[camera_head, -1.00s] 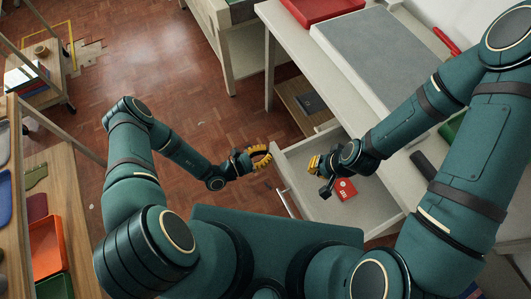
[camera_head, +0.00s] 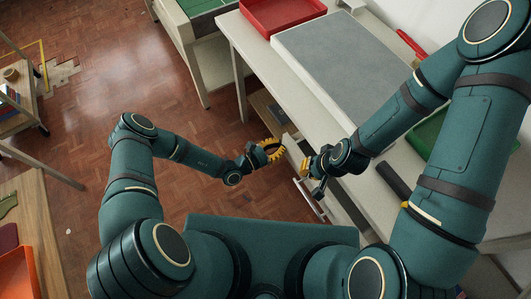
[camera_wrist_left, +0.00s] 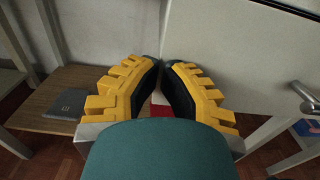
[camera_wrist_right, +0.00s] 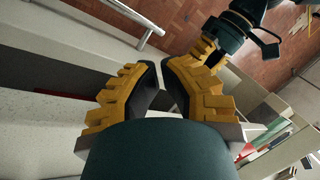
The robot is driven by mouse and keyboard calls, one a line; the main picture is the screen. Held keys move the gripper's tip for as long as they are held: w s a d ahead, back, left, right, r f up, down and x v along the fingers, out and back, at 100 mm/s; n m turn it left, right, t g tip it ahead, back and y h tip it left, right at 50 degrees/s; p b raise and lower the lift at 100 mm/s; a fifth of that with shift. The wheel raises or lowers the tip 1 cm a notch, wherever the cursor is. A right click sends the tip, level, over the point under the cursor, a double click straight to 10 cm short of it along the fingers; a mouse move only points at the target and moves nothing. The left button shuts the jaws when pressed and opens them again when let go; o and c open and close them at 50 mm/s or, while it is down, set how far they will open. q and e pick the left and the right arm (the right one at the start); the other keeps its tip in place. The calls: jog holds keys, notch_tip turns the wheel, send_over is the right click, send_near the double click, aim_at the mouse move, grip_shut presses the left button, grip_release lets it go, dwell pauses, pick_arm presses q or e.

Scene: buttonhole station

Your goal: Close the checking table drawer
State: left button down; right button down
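The checking table drawer (camera_head: 300,186) stands partly open, with a narrow strip of its inside showing beside the table top. Its metal handle (camera_head: 309,198) faces the floor side; it also shows in the right wrist view (camera_wrist_right: 130,15). My left gripper (camera_head: 272,150) is outside the drawer near the far end of its front, with fingertips close together and nothing seen held. My right gripper (camera_head: 306,167) is over the drawer front, fingertips also close together and empty. Whether either gripper touches the drawer I cannot tell.
The checking table (camera_head: 240,38) carries a grey pad (camera_head: 345,65), a red tray (camera_head: 283,12), a green tray (camera_head: 430,135) and a dark cylinder (camera_head: 393,180). A wooden shelf with a dark flat box (camera_wrist_left: 68,104) lies below.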

pick_arm(q)
jog(key=x, duration=0.7)
jog(key=shift+w+d+b, duration=0.2)
jog(key=shift+d+b, duration=0.05)
jog(key=shift+b, duration=0.1)
jog(key=shift+r, duration=0.1)
